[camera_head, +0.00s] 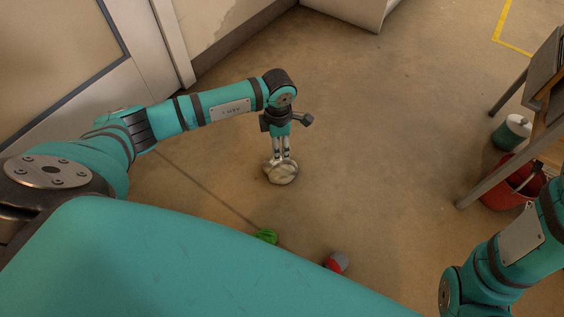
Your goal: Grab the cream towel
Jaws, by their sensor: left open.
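The cream towel (282,174) is a crumpled bundle lying on the floor near the middle of the head view. My left gripper (280,160) points down at it with its fingers at the towel's top edge. The jaws are open, and I cannot tell whether the fingertips touch the cloth. My right arm comes in at the lower right, and its gripper is out of view.
A green object (266,236) and a red and grey object (337,262) lie on the floor nearer to me. At the right, a red bucket (507,190) and a green and white container (512,132) stand by a table (494,180).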

